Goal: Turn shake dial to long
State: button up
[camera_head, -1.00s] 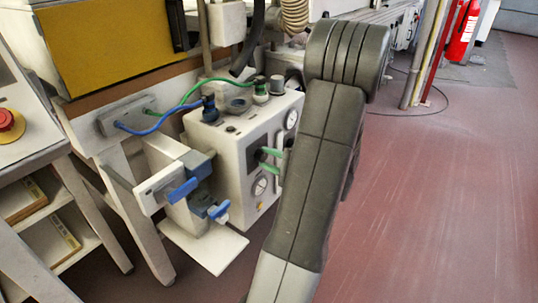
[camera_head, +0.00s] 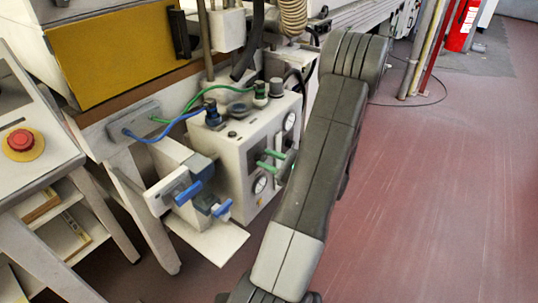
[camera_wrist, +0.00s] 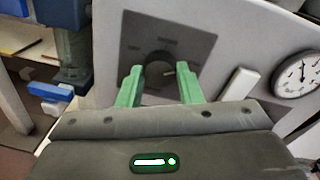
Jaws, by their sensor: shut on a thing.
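The shake dial (camera_wrist: 158,66) is a dark round knob on a dark square plate (camera_wrist: 190,47) on the front of a white control box (camera_head: 234,154). Small labels stand around the knob, too blurred to read surely. A pale mark shows at the knob's lower right. My gripper (camera_wrist: 160,76) has green fingers, one on each side of the knob, and is shut on it. In the head view, my gripper (camera_head: 271,160) reaches the box front from the right; the knob is hidden there.
A gauge (camera_wrist: 297,74) and a white handle (camera_wrist: 238,86) sit right of the plate. Blue-handled valves (camera_head: 190,192) stand left of the box. Hoses run over its top. A console with a red button (camera_head: 20,140) is at left. Open floor (camera_head: 440,200) lies right.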

jog(key=shift+m+p, duration=0.6)
jog(key=shift+m, duration=0.3)
jog(key=shift+f, duration=0.1)
jog(key=o, duration=1)
jog(key=shift+c, duration=0.2)
jog(key=shift+d, duration=0.1)
jog(key=v, duration=1.3)
jog(key=shift+d+p, duration=0.4)
